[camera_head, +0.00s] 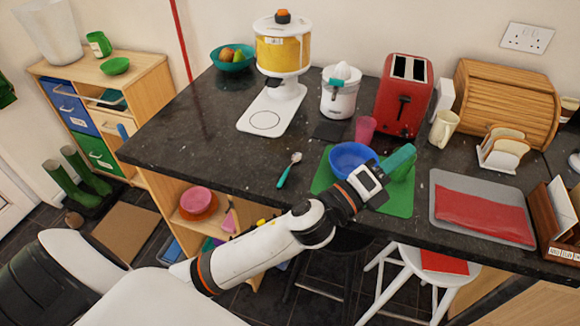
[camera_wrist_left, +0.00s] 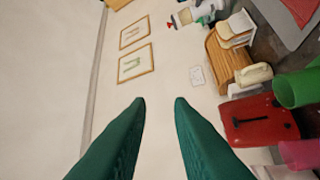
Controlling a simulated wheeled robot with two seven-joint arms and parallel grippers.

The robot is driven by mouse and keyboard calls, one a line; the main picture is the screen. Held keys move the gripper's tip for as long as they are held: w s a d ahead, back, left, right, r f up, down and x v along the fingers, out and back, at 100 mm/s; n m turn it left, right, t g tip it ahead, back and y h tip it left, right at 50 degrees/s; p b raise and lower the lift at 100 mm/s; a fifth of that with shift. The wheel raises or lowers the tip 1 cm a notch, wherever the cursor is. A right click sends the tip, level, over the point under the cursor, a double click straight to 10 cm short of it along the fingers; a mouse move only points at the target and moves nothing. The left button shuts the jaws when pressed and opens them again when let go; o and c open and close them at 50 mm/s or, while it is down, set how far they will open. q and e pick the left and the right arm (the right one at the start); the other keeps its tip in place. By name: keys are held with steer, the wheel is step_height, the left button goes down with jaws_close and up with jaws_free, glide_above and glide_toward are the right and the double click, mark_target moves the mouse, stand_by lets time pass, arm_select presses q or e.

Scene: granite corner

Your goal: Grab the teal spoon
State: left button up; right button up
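The teal spoon (camera_head: 284,177) lies on the dark counter left of the green mat, its teal handle towards the front edge and its pale bowl pointing back. My left gripper (camera_head: 408,152) is over the right part of the mat, beside the blue bowl (camera_head: 352,158), well to the right of the spoon. In the left wrist view its two green fingers (camera_wrist_left: 159,103) are apart with nothing between them, facing the wall. The spoon does not show in that view. My right gripper is not in view.
The dark counter (camera_head: 225,155) is clear around the spoon. A green mat (camera_head: 402,204) lies under the bowl. A grey tray (camera_head: 440,183) lies right.

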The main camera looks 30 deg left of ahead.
arm_select(q)
steer(key=s+d+r+m+g+h, duration=0.1)
steer(key=d+m+g+h, duration=0.25)
steer(key=m, duration=0.35)
steer(key=d+r+m+g+h, duration=0.2)
steer(key=d+m+g+h, duration=0.1)
steer(key=m+h, duration=0.3)
steer(key=m+g+y, duration=1.3)
steer(key=m+y, duration=0.8)
steer(key=m, duration=0.8)
glide_toward(288, 169)
steer(key=f+p, duration=0.2)
steer(key=f, duration=0.1)
steer(key=shift+a+f, duration=0.1)
steer(key=shift+a, duration=0.3)
steer(key=shift+f+p, duration=0.25)
steer(key=shift+p, duration=0.15)
steer(key=f, duration=0.1)
steer(key=f+p, duration=0.1)
steer(key=f, duration=0.1)
steer(key=f+p, duration=0.1)
steer(key=shift+s+a+f, duration=0.1)
steer(key=shift+a+f, duration=0.25)
steer(key=shift+a, duration=0.05)
jaws_close()
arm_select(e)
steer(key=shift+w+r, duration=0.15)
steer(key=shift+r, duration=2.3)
